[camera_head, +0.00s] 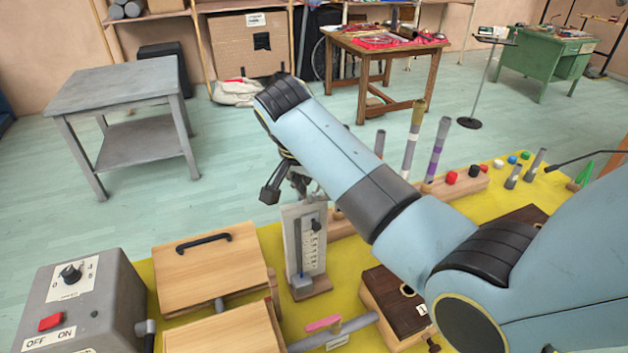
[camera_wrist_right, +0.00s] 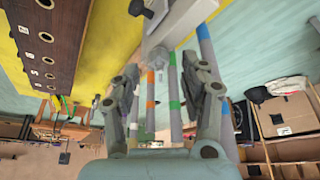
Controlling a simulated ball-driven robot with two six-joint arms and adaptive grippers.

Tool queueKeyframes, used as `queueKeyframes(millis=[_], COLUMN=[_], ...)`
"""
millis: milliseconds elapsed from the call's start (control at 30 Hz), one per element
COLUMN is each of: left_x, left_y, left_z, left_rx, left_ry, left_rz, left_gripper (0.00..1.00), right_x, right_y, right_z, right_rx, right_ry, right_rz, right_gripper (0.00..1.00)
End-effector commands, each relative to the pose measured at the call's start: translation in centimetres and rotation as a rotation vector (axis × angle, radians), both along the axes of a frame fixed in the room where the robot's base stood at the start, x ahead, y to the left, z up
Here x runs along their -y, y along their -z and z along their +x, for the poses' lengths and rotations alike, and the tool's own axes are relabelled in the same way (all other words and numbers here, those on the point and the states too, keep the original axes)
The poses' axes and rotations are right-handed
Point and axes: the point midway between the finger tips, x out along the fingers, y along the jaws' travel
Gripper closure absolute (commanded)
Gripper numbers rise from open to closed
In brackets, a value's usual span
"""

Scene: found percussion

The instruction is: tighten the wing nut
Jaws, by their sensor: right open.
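My right gripper (camera_head: 286,188) shows in the head view beyond the upright white gauge board (camera_head: 303,240), partly hidden by my own right arm. In the right wrist view its two fingers (camera_wrist_right: 160,78) are apart. Between and just beyond them is a small pale grey part (camera_wrist_right: 157,58) at the end of a light bar (camera_wrist_right: 188,22). It may be the wing nut, but it is blurred and I cannot tell its shape. I see no contact between it and the fingers. In the head view my arm hides that spot. My left gripper is out of view.
Tubes with coloured bands (camera_wrist_right: 174,90) hang close behind the fingers in the wrist view. A dark block with holes (camera_wrist_right: 50,40) is at its left. In the head view, wooden boxes (camera_head: 210,268) and a grey switch box (camera_head: 85,300) crowd the yellow bench; open floor lies beyond.

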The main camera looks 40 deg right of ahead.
Motion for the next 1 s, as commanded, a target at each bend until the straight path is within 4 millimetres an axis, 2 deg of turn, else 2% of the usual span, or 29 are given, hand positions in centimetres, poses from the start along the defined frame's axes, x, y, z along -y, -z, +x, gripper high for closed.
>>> queueKeyframes(millis=[67, 400, 567, 867, 900, 1000], left_x=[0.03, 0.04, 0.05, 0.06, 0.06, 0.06], left_y=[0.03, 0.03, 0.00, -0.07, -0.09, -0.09], left_z=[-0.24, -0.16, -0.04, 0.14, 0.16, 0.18], left_rx=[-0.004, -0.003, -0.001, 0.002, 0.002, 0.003], left_ry=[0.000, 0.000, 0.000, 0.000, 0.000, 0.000], left_rz=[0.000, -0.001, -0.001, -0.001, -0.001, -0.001], left_gripper=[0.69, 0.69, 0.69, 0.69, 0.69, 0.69], right_x=[0.01, 0.01, -0.01, 0.05, 0.05, 0.05], right_y=[-0.01, -0.04, -0.06, -0.03, -0.01, -0.02], right_z=[-0.01, 0.00, 0.01, -0.14, -0.19, -0.19], right_rx=[0.000, 0.000, 0.000, -0.001, -0.001, 0.000], right_ry=[0.000, 0.000, 0.008, 0.334, 0.328, 0.326], right_rz=[0.000, 0.000, 0.000, 0.000, 0.000, 0.000], right_gripper=[0.55, 1.00, 1.00, 1.00, 0.78, 0.64])
